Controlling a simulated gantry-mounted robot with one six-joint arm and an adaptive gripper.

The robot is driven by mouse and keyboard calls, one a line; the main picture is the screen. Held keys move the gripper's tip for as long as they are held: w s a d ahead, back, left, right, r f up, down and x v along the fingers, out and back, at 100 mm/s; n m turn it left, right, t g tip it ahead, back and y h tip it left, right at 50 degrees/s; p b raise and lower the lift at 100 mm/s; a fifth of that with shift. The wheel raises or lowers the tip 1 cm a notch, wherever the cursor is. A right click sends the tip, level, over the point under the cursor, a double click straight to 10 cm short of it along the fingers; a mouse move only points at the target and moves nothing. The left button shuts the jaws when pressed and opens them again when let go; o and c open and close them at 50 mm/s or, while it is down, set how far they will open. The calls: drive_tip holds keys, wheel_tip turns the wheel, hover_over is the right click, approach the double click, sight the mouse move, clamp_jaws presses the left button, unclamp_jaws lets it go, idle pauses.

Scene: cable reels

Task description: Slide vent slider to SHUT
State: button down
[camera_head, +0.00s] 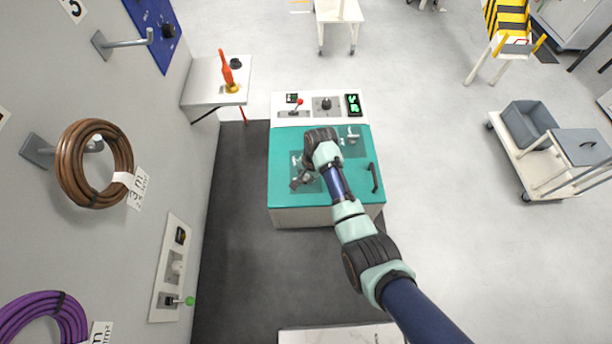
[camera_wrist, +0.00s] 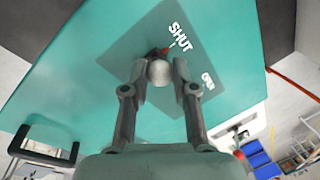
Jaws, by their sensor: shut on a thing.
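The pointer is beside the tick mark under the white SHUT label (camera_wrist: 180,37); the OPEN label (camera_wrist: 208,80) is farther right. My gripper (camera_wrist: 158,68) is shut on the knob, one finger on each side. In the head view my gripper (camera_head: 304,182) is low over the left part of the teal top (camera_head: 283,160), and the slider is mostly hidden there.
A second plate with a grey handle (camera_head: 352,137) is at the back right of the teal top. A dark bar handle (camera_head: 374,178) is at its right edge. A control panel (camera_head: 318,106) with a red-tipped lever stands behind.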

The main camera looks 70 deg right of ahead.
sight(312, 187)
drive_tip(key=c, duration=0.9)
unclamp_jaws()
drive_tip(key=shift+a, duration=0.15)
wheel_tip(312, 187, up, 12)
drive_tip(key=s, duration=0.2)
drive_tip(key=shift+s+a, duration=0.2)
drive_tip(key=shift+w+f, duration=0.1)
